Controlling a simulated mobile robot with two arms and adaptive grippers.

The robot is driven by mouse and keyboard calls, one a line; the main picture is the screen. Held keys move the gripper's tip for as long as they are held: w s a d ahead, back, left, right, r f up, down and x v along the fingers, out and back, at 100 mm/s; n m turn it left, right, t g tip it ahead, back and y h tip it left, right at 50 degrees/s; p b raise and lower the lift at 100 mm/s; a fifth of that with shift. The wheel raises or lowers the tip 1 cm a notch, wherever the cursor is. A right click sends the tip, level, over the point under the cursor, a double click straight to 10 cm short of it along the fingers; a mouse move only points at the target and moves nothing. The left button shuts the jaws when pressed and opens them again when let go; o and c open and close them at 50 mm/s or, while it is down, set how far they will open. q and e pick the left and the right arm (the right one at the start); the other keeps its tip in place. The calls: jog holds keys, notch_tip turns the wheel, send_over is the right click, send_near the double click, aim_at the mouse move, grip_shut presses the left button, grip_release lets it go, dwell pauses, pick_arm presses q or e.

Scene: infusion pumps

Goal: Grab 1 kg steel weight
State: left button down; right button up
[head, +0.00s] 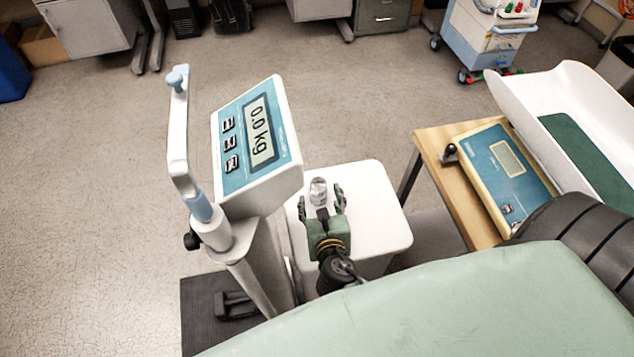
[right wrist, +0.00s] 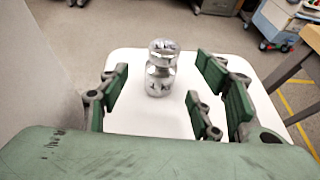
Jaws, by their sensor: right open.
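The steel weight (head: 318,190) is a small shiny cylinder with a knob on top. It stands upright on a white stool-like surface (head: 378,205). In the right wrist view the weight (right wrist: 160,70) stands just ahead of the fingers, a little left of the middle of the gap between them. My right gripper (head: 322,200) is open, with its green-padded fingers spread to either side of the near side of the weight. In the right wrist view the gripper (right wrist: 165,98) shows nothing between its pads. My left gripper is not in view.
A scale column with a display (head: 257,135) reading 0.0 kg stands close on the left of the white surface. A wooden table (head: 436,150) with a baby scale (head: 505,165) stands at the right. Floor is free behind the white surface.

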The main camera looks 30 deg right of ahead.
aim_at(319, 192)
jog(key=x, duration=0.4)
jog(key=shift+d+f, duration=0.1)
jog(key=shift+d, duration=0.05)
jog(key=shift+x, duration=1.15)
jog(key=shift+s, duration=0.1)
jog(key=c, duration=1.1)
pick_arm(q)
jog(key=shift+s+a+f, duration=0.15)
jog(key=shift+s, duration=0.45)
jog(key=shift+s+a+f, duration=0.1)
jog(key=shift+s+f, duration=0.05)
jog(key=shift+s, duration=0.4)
pick_arm(e)
grip_shut()
